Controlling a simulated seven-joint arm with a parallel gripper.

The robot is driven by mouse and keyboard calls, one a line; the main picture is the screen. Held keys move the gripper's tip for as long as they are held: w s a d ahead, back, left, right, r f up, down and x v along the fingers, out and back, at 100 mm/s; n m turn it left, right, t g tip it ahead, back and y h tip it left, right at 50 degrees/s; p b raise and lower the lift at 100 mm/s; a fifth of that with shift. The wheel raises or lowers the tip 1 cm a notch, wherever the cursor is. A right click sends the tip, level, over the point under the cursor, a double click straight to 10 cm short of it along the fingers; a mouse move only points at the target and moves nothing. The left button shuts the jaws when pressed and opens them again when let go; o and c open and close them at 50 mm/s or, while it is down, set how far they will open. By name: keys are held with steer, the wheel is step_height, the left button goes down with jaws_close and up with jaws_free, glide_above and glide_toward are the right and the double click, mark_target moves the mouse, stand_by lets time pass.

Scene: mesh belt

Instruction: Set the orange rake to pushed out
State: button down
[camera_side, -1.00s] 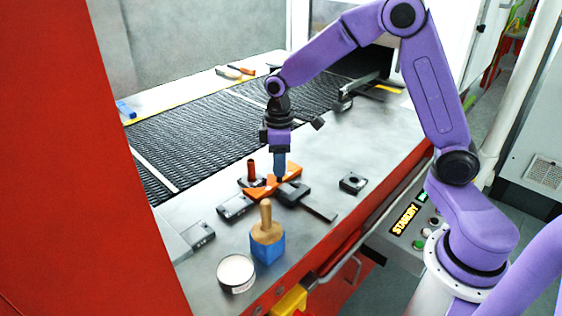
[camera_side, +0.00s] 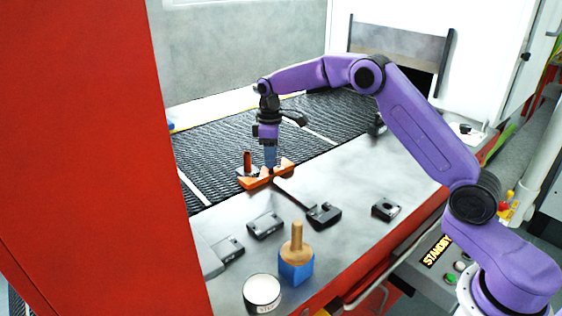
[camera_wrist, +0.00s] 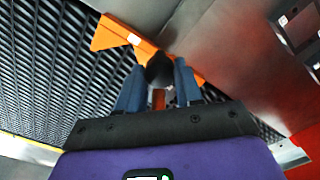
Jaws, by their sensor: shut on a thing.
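The orange rake (camera_side: 253,182) lies at the belt-side edge of the metal table. A dark rod (camera_side: 293,195) runs from it back to a black guide block (camera_side: 323,214), and a long stretch of rod shows between them. My gripper (camera_side: 270,167) points down at the middle of the rake, its blue fingers closed there. In the wrist view, my gripper (camera_wrist: 159,78) is shut around the dark round knob (camera_wrist: 160,69) of the rake. The orange bar (camera_wrist: 125,36) shows there with one end over the mesh. The fingers hide part of the rake.
A red-brown post (camera_side: 247,160) stands close beside the rake. The mesh belt (camera_side: 325,118) lies behind. Black blocks (camera_side: 265,225) (camera_side: 386,209), a wooden-handled blue tool (camera_side: 296,262) and a round white-topped tin (camera_side: 262,291) stand on the table. A red panel (camera_side: 85,150) fills the left.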

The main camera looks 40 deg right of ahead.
steer(key=shift+w, duration=1.2)
steer(key=shift+w+r, duration=0.1)
steer(key=c, duration=0.7)
jaws_free()
steer(key=shift+c, duration=0.2)
step_height(320, 180, up, 12)
steer(key=shift+a, duration=0.1)
